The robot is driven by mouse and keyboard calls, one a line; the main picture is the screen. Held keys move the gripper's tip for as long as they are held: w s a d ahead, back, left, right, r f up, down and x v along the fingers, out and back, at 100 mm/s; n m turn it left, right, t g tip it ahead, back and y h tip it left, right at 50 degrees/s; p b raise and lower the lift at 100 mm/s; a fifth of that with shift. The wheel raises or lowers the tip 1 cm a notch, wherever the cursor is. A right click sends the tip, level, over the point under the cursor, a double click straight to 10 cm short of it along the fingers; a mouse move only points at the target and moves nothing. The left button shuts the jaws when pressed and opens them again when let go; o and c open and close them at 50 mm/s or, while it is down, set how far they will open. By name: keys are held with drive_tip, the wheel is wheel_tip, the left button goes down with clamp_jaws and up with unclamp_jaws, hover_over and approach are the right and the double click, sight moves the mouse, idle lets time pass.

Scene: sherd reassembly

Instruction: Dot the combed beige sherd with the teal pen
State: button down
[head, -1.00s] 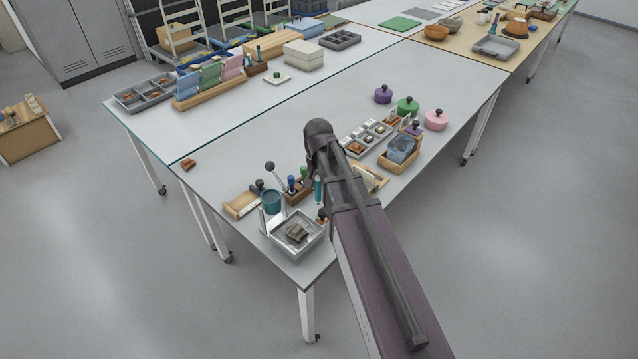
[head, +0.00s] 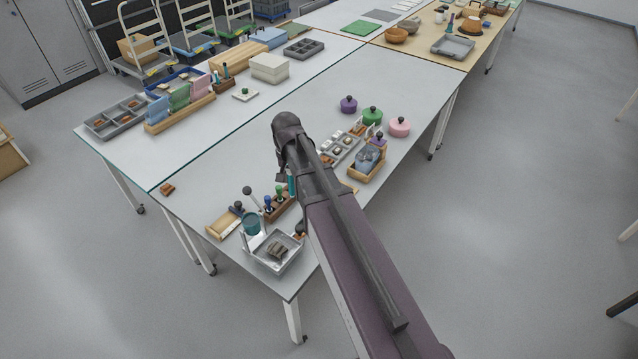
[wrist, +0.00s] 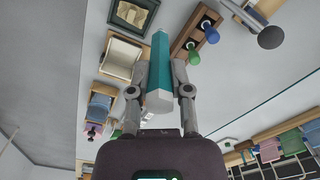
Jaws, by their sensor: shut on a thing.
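My gripper (wrist: 160,85) is shut on the teal pen (wrist: 159,65), which stands out between the two fingers in the wrist view. In the head view the pen (head: 291,186) shows as a small teal strip beside the dark wrist, above the near table. My arm hides part of the table.
A wooden holder with a pale inside (wrist: 122,54) lies left of the pen in the wrist view. Lidded pots (head: 372,115) stand farther back. The table's left middle is clear.

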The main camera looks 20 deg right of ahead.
wheel_tip(320, 180, up, 8)
drive_tip(key=p, duration=0.6)
drive_tip(key=shift+f+p, duration=0.1)
drive_tip(key=shift+p, duration=0.25)
drive_tip(key=shift+a, duration=0.1)
